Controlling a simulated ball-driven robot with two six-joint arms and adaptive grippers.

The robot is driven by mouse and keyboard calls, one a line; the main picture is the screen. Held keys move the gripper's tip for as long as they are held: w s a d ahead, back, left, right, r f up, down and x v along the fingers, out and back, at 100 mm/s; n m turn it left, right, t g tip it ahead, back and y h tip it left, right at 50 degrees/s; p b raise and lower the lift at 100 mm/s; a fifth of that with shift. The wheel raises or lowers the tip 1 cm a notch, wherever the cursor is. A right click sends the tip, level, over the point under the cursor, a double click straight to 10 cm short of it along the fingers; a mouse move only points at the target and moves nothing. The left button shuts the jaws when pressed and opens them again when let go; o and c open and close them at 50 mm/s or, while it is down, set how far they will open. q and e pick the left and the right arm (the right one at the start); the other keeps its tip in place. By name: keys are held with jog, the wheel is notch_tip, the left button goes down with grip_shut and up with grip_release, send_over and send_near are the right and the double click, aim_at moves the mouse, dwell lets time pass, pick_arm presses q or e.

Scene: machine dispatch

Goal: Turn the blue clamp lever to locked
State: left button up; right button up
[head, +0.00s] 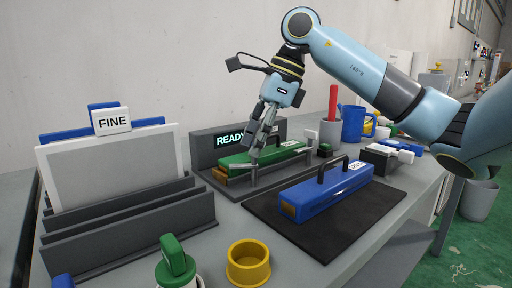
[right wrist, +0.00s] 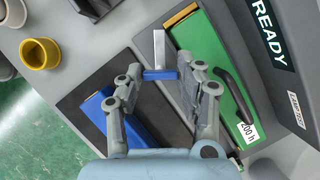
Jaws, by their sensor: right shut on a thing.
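My right gripper (head: 254,160) reaches down beside the green block (head: 238,159) in front of the READY display. In the right wrist view, the fingers (right wrist: 160,74) are shut on the blue clamp lever (right wrist: 160,75), whose blue part lies between the fingertips. A grey bar (right wrist: 159,48) adjoins the blue part, alongside the green block (right wrist: 207,70). In the head view the fingers largely hide the lever, and I cannot tell its exact angle. My left gripper is not in view.
A blue block (head: 325,190) with a black handle lies on a black mat (head: 350,225) in front. A grey rack (head: 130,225) with a FINE card (head: 112,121) stands at left. A yellow cup (head: 248,264) is near the front. A blue mug (head: 353,124) stands behind.

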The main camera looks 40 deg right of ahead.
jog(key=m+t+h+b, duration=0.1)
jog(key=m, duration=0.2)
jog(key=shift+f+m, duration=0.1)
jog(key=shift+m, duration=0.3)
jog(key=m+h+b, duration=0.1)
jog(key=m, duration=0.2)
jog(key=shift+a+t, duration=0.15)
jog(key=shift+t, duration=0.15)
jog(key=shift+s+m+h, duration=0.1)
jog(key=shift+m+h, duration=0.4)
jog(key=shift+m, duration=0.5)
jog(key=shift+m+h+p, duration=0.5)
jog(key=shift+m+p, duration=0.1)
jog(key=shift+m, duration=0.6)
jog(key=o, duration=1.2)
jog(key=shift+c, duration=0.2)
